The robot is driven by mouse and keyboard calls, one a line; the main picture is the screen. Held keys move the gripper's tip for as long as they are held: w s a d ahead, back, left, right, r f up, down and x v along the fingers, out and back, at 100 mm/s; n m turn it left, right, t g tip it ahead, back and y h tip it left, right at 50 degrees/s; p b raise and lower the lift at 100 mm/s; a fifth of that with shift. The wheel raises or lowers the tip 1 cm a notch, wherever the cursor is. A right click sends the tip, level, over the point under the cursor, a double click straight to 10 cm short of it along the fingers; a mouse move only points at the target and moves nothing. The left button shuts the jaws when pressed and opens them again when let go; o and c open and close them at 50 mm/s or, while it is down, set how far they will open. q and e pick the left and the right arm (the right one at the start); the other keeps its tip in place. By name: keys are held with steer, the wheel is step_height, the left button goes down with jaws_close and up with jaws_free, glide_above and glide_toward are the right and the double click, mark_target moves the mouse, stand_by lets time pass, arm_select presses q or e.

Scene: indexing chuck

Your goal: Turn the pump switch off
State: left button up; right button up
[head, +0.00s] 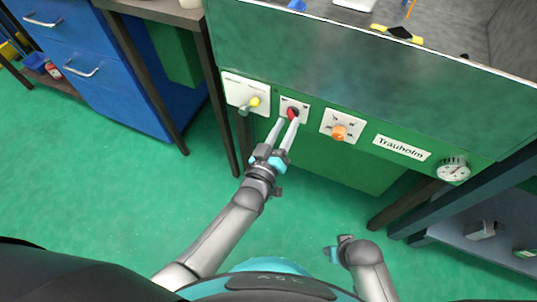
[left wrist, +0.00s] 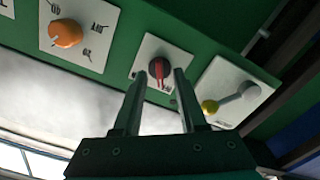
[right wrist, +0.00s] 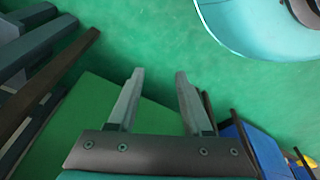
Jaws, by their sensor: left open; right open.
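A rotary switch with a black body and red handle (head: 292,113) sits on a small white plate on the green machine front. I take it as the pump switch; its lettering is too small to read. My left gripper (head: 287,122) is open, its two fingers pointing at this switch. In the left wrist view the switch (left wrist: 159,69) shows between the fingertips (left wrist: 161,74), its red bar nearly upright in the picture. I cannot tell whether the fingers touch it. My right gripper (head: 338,249) is open and empty, low over the floor; its fingers (right wrist: 159,75) show in the right wrist view.
Left of the switch is a plate with a yellow-tipped lever (head: 254,102). Right of it are an orange knob (head: 339,132), a Trauholm label (head: 401,147) and a gauge (head: 453,169). Blue drawers (head: 88,60) stand at the left. The green floor (head: 120,190) is clear.

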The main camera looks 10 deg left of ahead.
arm_select(q)
steer(key=p+v, duration=0.3)
steer(key=v, duration=1.1)
steer(key=shift+p, duration=0.3)
arm_select(e)
steer(key=s+d+f, duration=0.3)
steer(key=s+f, duration=0.1)
steer(key=f, duration=0.1)
steer(key=shift+s+d+f, duration=0.35)
steer(key=shift+s+d, duration=0.05)
